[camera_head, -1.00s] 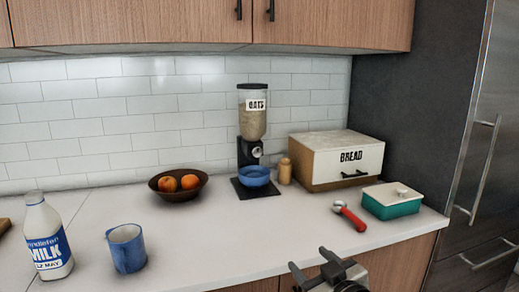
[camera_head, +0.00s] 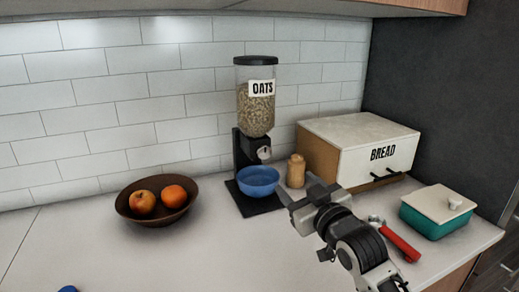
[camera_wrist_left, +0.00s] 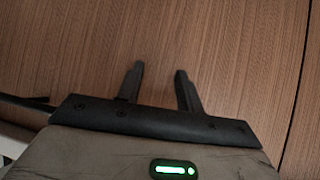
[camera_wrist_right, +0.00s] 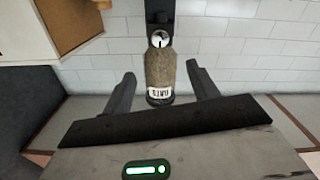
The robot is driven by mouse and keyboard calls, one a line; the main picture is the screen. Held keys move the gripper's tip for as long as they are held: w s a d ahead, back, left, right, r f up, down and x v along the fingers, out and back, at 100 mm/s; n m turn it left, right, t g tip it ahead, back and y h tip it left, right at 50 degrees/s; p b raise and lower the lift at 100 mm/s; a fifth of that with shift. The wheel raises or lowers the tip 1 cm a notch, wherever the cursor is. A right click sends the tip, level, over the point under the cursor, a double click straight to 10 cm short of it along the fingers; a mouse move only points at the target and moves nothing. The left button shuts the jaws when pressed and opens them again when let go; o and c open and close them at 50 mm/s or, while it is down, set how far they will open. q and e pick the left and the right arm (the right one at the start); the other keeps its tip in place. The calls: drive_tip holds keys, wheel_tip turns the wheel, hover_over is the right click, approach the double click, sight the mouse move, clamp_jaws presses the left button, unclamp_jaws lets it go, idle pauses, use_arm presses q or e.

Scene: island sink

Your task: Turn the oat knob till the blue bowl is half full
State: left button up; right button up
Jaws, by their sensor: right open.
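The oat dispenser (camera_head: 256,108) stands against the tiled wall with oats in its clear hopper. Its silver knob (camera_head: 264,153) faces forward below the hopper; the knob also shows in the right wrist view (camera_wrist_right: 159,39), where the dispenser appears upside down. The blue bowl (camera_head: 258,181) sits on the black base under the spout; I cannot make out any oats in it. My right gripper (camera_head: 299,190) is open and empty, in front and to the right of the bowl, apart from the knob. My left gripper (camera_wrist_left: 158,72) is open and empty before a wooden cabinet front.
A wooden jar (camera_head: 296,171) stands close right of the dispenser. The bread box (camera_head: 345,150), a teal dish (camera_head: 433,213) and a red-handled tool (camera_head: 401,243) are further right. A brown fruit bowl (camera_head: 128,205) is left. The counter's front left is mostly clear.

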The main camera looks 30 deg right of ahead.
sight(265, 154)
drive_tip(key=w, duration=0.5)
drive_tip(key=w+p, duration=0.1)
drive_tip(key=w, duration=0.4)
drive_tip(key=w+p, duration=0.1)
drive_tip(key=w, duration=0.4)
drive_tip(key=shift+w+d+r, duration=0.1)
drive_tip(key=shift+w+d, duration=0.15)
drive_tip(key=shift+d, duration=0.15)
drive_tip(key=c, duration=1)
